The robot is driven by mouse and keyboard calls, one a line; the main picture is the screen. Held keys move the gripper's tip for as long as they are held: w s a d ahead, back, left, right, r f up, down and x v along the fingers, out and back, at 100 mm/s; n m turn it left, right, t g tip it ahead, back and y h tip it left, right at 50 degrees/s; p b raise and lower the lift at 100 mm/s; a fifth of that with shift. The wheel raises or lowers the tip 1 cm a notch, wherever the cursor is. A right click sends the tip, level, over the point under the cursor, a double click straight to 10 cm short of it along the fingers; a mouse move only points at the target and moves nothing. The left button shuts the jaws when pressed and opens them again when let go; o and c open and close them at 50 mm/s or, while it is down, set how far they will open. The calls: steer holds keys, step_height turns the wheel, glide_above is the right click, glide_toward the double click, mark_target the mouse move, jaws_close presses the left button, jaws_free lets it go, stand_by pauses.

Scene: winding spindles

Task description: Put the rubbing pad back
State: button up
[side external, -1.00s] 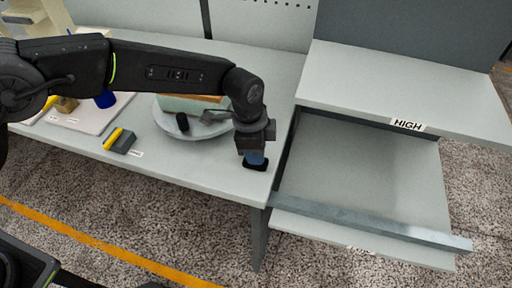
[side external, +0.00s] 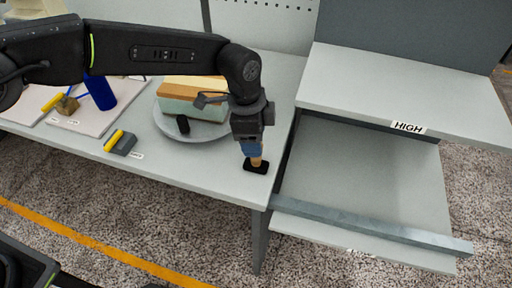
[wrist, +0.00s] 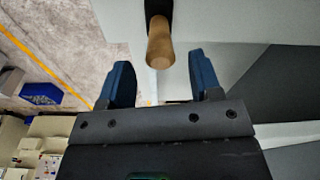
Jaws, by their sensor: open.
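The rubbing pad, a dark flat pad (side external: 256,167) with an upright wooden handle, sits on the bench near its front right corner. In the wrist view its round wooden handle (wrist: 160,45) shows at the top middle, with part of the dark base above it. My gripper (side external: 252,149) is just above the pad, with its blue fingers at the upper part of the handle. In the wrist view my gripper (wrist: 160,68) is open, with the fingers apart on either side of the handle's line and a gap to each.
A round grey plate (side external: 162,124) with a tan and pale green block (side external: 192,100) and a black piece (side external: 183,125) is left of my gripper. A grey and yellow block (side external: 120,143), a blue cylinder (side external: 101,93) and a white board (side external: 84,122) lie farther left. A shelf labelled HIGH (side external: 407,127) stands right.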

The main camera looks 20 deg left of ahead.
steer(key=r, duration=0.4)
steer(key=a+r, duration=0.1)
steer(key=r, duration=0.2)
steer(key=shift+r, duration=0.1)
steer(key=s+a+r+n+t, duration=0.1)
steer(key=s+a+r+n, duration=0.25)
steer(key=a+r, duration=0.4)
steer(key=s+a+r+n+t, duration=0.2)
steer(key=s+a+r+n, duration=0.15)
steer(key=a, duration=0.65)
steer(key=s+a+f+n+t+y, duration=0.1)
steer(key=s+a+f+n+t, duration=0.1)
steer(key=s+a+n, duration=0.6)
steer(key=shift+s+a+f+n, duration=0.4)
steer(key=shift+s+a+f, duration=0.25)
steer(key=shift+s+a, duration=2.85)
steer(key=shift+s+d, duration=0.8)
steer(key=shift+d, duration=0.1)
